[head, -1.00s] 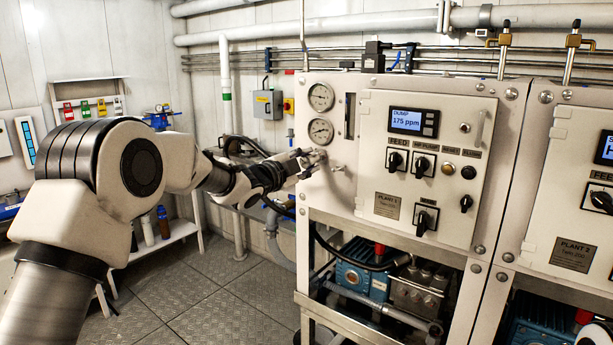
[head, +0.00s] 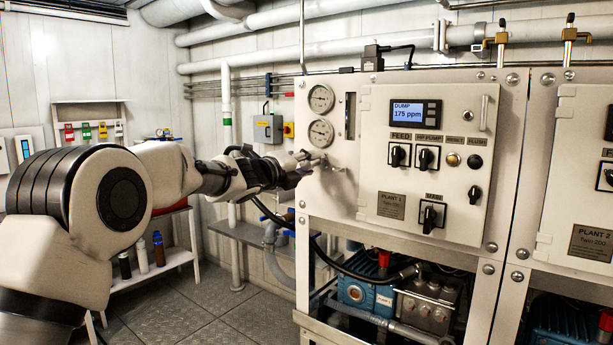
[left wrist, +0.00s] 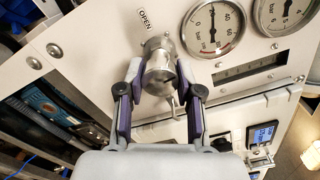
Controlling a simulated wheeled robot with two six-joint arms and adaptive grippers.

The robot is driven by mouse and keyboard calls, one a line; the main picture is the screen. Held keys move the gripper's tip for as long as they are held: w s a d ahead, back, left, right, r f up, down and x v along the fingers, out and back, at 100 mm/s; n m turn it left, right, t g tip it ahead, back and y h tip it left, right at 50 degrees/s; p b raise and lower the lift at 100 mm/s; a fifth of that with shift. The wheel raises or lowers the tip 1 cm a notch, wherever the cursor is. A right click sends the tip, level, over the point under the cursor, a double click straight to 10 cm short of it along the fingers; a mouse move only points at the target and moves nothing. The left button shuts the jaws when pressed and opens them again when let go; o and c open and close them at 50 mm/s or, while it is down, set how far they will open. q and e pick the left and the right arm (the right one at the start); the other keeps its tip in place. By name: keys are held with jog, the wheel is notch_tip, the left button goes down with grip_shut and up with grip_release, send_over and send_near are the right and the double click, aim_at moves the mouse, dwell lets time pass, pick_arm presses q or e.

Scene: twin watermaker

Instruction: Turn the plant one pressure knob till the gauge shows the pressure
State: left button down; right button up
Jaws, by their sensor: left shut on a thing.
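The pressure knob (left wrist: 160,67) is a round metal knob on the plant one panel (head: 342,215), below two round gauges. In the left wrist view, my left gripper (left wrist: 158,78) has a finger on each side of it and is shut on it. An "OPEN" label (left wrist: 145,19) is beside it. In the head view, my left gripper (head: 313,163) reaches it from the left and hides part of it. The lower gauge (head: 320,133) also shows in the left wrist view (left wrist: 212,28), marked in bar; I cannot read its exact value. My right gripper is not in view.
The upper gauge (head: 321,98) sits above. The plant one door (head: 385,175) carries a display (head: 407,114) reading "DUMP 175 ppm" and several black switches. A pump (head: 365,290) sits below. A shelf with bottles (head: 158,250) is at the left. Floor is free below my arm.

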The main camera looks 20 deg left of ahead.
pick_arm(q)
jog(key=m+b, duration=0.2)
jog(key=m, duration=0.1)
jog(key=shift+f, duration=0.25)
jog(key=shift+r+m+b, duration=0.1)
jog(key=shift+m+b, duration=0.45)
jog(key=shift+m, duration=0.85)
jog(key=c, duration=0.7)
grip_release()
jog(key=shift+c, duration=0.2)
jog(key=shift+s+a+r, duration=0.1)
jog(key=v, duration=1.1)
jog(key=shift+s, duration=0.35)
